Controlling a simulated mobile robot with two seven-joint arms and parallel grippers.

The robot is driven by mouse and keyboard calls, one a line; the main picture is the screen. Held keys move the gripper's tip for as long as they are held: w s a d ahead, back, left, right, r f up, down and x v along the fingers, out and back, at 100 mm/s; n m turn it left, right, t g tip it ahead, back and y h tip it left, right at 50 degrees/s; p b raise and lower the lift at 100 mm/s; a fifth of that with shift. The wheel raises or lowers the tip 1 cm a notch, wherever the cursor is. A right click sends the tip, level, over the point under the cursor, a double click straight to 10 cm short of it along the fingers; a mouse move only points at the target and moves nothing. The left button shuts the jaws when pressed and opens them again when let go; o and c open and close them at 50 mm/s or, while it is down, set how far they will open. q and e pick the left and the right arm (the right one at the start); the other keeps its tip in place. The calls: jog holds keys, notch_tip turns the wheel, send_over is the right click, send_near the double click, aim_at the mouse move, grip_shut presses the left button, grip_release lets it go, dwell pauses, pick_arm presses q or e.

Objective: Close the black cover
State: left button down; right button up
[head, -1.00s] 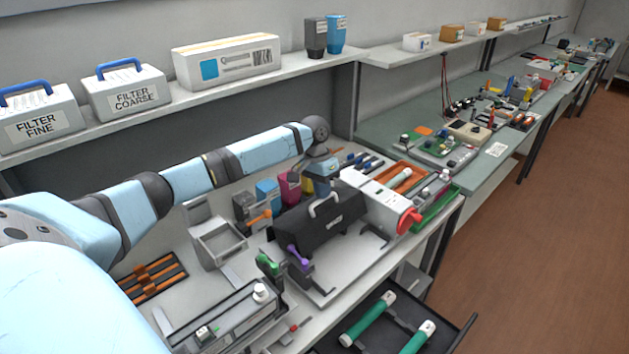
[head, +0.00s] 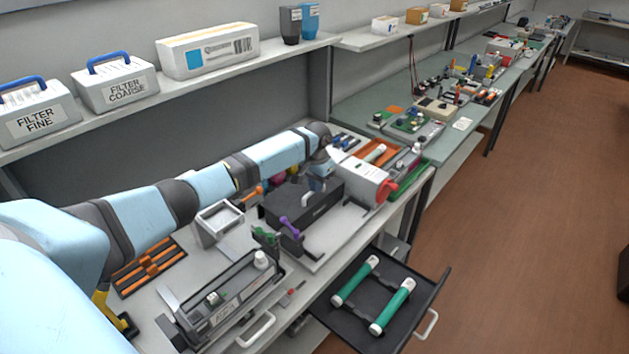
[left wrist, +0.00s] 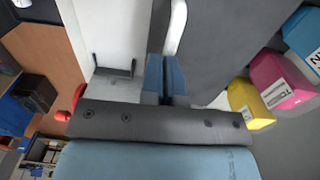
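The black cover (head: 312,212) lies on the grey machine on the bench, its top about level, with a white handle (head: 312,187) on it. In the left wrist view the dark cover (left wrist: 215,45) fills the upper middle, and the handle (left wrist: 179,25) runs down toward my fingertips. My left gripper (head: 318,174) is at the far side of the cover, close to the handle. In the left wrist view its blue fingers (left wrist: 165,75) are together with only a thin line between them. I cannot tell if they touch the cover or handle. My right gripper is not in view.
An open drawer (head: 349,328) with green rollers juts out at the front. A red knob (head: 388,191) is on the machine's right end. Yellow (left wrist: 248,104) and magenta (left wrist: 283,80) cartridges stand near my gripper. A shelf (head: 130,112) runs above the bench.

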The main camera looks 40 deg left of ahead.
pick_arm(q)
jog(key=shift+s+d+f, duration=0.1)
jog(key=shift+s+f, duration=0.05)
jog(key=shift+f, duration=0.05)
dwell(0.3)
notch_tip(320, 180, up, 14)
jog(key=d+p, duration=0.2)
jog(key=shift+d+p, duration=0.3)
jog(key=shift+p, duration=0.05)
